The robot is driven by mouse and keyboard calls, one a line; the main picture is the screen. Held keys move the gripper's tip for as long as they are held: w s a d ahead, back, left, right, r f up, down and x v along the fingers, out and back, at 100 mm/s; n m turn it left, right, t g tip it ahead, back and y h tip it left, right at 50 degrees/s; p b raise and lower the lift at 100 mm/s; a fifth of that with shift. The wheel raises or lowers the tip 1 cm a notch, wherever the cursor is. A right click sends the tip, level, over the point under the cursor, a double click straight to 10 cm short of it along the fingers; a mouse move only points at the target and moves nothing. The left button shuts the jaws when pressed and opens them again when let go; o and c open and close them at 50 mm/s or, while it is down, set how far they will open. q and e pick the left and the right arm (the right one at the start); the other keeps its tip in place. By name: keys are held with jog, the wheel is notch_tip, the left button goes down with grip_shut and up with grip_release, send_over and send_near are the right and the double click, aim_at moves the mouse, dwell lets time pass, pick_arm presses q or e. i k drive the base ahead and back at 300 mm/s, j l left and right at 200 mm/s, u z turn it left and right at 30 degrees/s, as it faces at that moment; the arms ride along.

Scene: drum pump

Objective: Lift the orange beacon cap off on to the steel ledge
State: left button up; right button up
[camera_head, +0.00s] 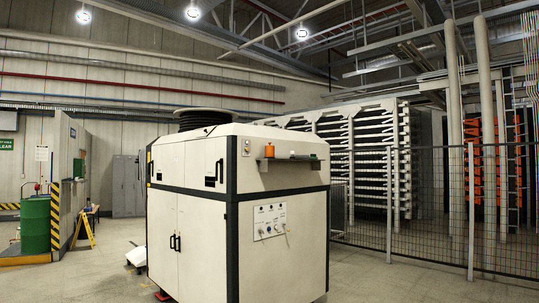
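The small orange beacon cap (269,151) shows near the middle of the view, upright at the left end of a narrow ledge (290,160) on the white machine cabinet (275,185). It is too small to tell whether it sits on a beacon base or directly on the ledge. The ledge sticks out from the upper right face of the cabinet, and its middle looks bare. A small green item sits at its right end (313,156). Neither of my grippers is in view.
A panel with knobs (270,221) is below the ledge. A mesh fence (430,215) stands to the right, with open floor (385,285) in front. A green drum (36,225) and a yellow A-frame stand (83,230) are at the left.

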aim_at(270, 150)
jog(key=i+z, duration=0.25)
jog(key=i, duration=2.15)
jog(key=i+l+u, duration=0.15)
jog(key=i+u, duration=0.2)
jog(key=i, duration=0.2)
jog(key=i+l+u, duration=0.4)
jog(key=i, duration=0.15)
jog(key=i+l+u, duration=0.35)
jog(key=i, duration=0.15)
